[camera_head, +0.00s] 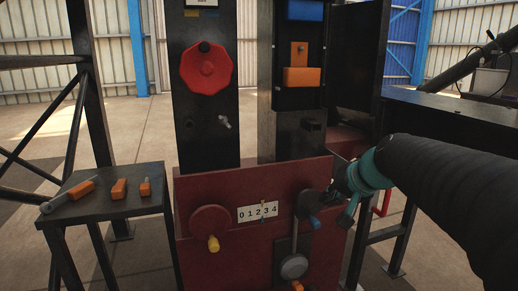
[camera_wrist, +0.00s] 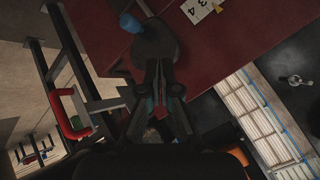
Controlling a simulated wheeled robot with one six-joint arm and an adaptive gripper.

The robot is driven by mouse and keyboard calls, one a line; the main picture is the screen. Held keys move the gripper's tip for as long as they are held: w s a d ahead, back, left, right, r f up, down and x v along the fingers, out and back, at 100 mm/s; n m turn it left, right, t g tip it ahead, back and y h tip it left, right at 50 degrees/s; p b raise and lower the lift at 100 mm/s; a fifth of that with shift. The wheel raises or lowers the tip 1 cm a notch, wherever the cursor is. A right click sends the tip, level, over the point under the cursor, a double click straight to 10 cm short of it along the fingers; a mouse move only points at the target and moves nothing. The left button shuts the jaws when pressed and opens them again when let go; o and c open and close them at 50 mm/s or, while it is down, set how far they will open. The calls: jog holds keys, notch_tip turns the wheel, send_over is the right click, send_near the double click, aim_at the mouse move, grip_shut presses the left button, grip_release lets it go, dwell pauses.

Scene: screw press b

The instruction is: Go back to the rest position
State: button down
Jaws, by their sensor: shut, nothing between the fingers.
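My gripper (camera_head: 336,193) is at the right of the red press front, at the end of my arm, which comes in from the right. In the wrist view its fingers (camera_wrist: 159,75) are shut and hold nothing. They point toward a dark crank disc (camera_wrist: 156,42) with a blue knob (camera_wrist: 130,22). In the head view this crank (camera_head: 305,204) and its blue knob (camera_head: 314,223) are just left of the fingertips. Whether the fingers touch the crank, I cannot tell.
The press front (camera_head: 190,185) has a number plate (camera_head: 258,212), a yellow-knobbed wheel (camera_head: 209,221) and a grey round lever end (camera_head: 293,266). A red handwheel (camera_head: 207,66) is above. A side table (camera_head: 100,205) at left holds orange-handled tools. A dark bench (camera_head: 440,101) stands at right.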

jog(key=s+f+n+g+h+p, duration=0.1)
jog(key=s+f+n+h+p, duration=0.1)
jog(key=s, duration=1)
jog(key=s+f+n+g+h+p, duration=0.1)
jog(key=s+f+p, duration=0.2)
jog(key=s, duration=0.9)
jog(key=shift+s+a+f+n+g+h+p, duration=0.2)
jog(key=shift+s+n+g+h+p, duration=0.1)
jog(key=shift+n+g+h+p, duration=0.1)
